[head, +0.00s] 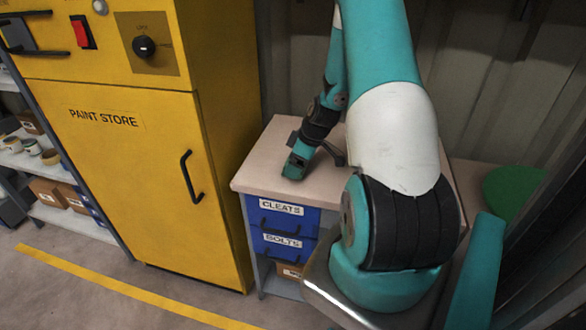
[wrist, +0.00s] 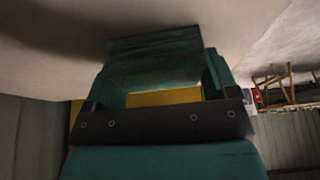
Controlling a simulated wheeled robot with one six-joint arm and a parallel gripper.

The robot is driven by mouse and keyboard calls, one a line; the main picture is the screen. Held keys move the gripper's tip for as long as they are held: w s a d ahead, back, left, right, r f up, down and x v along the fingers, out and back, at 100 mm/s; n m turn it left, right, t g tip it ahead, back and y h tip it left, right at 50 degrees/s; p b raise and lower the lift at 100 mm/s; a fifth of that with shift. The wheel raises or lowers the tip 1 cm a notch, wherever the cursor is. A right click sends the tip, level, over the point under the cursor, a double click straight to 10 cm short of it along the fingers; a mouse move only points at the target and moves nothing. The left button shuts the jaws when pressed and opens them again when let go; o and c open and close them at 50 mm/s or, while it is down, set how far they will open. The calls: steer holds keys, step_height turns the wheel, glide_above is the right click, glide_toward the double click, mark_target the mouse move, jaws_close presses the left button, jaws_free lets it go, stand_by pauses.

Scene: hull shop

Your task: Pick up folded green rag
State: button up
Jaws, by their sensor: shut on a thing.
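My gripper (head: 297,164) is low over the pale worktop (head: 262,168), at the end of my teal arm, left of the arm's thick base. In the wrist view, a dark green folded piece, the rag (wrist: 155,52), lies across the far ends of the two teal fingers against the pale worktop. The jaws are shut on it. In the head view I cannot tell the rag from the teal gripper. Whether the rag touches the worktop is unclear.
A yellow paint store cabinet (head: 128,185) stands left of the worktop. Blue bins marked cleats (head: 283,222) and bolts (head: 283,250) sit under it. A green round thing (head: 512,190) is at the right. A corrugated wall (head: 460,70) closes the back.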

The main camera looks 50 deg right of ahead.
step_height(320, 180, up, 20)
stand_by(0.6)
